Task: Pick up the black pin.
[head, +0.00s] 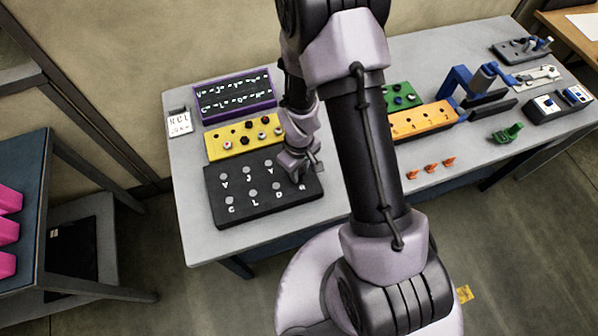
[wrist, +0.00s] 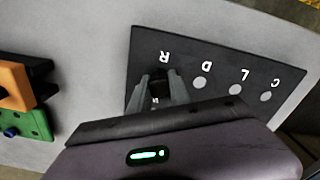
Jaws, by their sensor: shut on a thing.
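My gripper (head: 303,169) is low over the right end of the black lettered board (head: 240,210) in the head view. In the wrist view my gripper (wrist: 162,77) has its two pale fingers close together beside the letter R on the board (wrist: 215,65). The fingers are shut on a small dark thing, the black pin (wrist: 158,83). Its lower end is hard to make out against the dark board, so I cannot tell whether it sits in the board or is clear of it. In the head view the pin is hidden by my gripper.
A yellow board (head: 215,151) with several knobs and a purple-framed board (head: 205,117) lie behind. An orange block (head: 424,122), green plate (head: 398,96) and blue clamp (head: 460,80) stand to the right. Several small orange pieces (head: 430,169) lie near the front edge. Grey table is bare between.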

